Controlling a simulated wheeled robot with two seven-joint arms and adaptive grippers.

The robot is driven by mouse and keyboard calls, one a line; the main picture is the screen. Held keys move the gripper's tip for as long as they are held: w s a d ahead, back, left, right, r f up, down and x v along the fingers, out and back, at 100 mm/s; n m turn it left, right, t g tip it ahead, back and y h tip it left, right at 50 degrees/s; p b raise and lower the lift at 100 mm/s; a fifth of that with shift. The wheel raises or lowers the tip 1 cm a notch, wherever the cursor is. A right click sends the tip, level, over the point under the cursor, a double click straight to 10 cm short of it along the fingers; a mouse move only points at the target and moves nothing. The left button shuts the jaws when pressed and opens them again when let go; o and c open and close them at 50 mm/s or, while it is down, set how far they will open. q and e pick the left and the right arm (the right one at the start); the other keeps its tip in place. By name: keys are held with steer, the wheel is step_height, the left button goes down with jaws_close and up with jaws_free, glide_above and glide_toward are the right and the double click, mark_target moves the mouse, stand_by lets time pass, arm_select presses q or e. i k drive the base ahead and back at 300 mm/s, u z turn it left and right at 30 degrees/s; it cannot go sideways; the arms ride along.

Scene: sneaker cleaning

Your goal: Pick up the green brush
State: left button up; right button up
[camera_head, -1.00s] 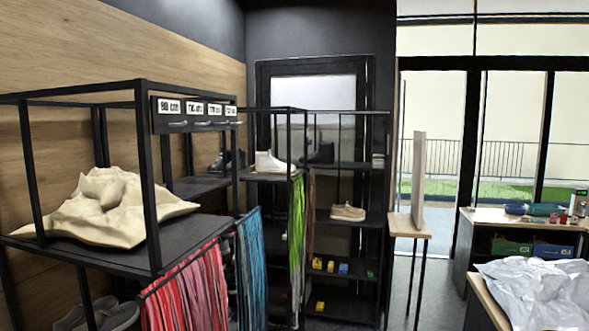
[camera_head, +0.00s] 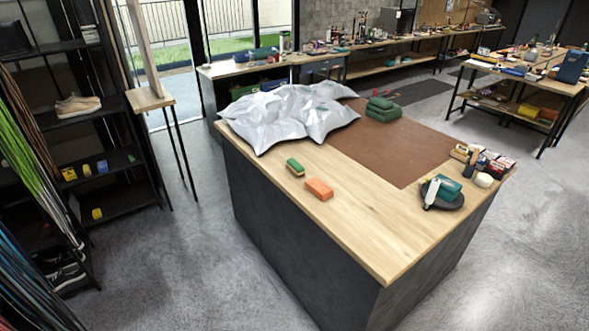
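A small green brush (camera_head: 295,167) with a pale bristle side lies on the wooden-topped table (camera_head: 374,237), near its left edge. An orange block-shaped brush or sponge (camera_head: 319,189) lies just to its right and nearer to me, apart from it. Neither of my grippers shows in the head view.
Crumpled silver-white sheeting (camera_head: 287,113) covers the table's back left. A brown mat (camera_head: 392,146) bears a stack of folded green cloths (camera_head: 383,108). A dark tray (camera_head: 443,193) with a teal item and small boxes stand at the right. A shelf rack (camera_head: 107,162) is left; grey floor (camera_head: 190,262) is open between.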

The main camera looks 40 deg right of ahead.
mark_target(298, 171)
steer(key=z, duration=0.1)
steer(key=i, duration=3.05)
steer(key=z, duration=1.85)
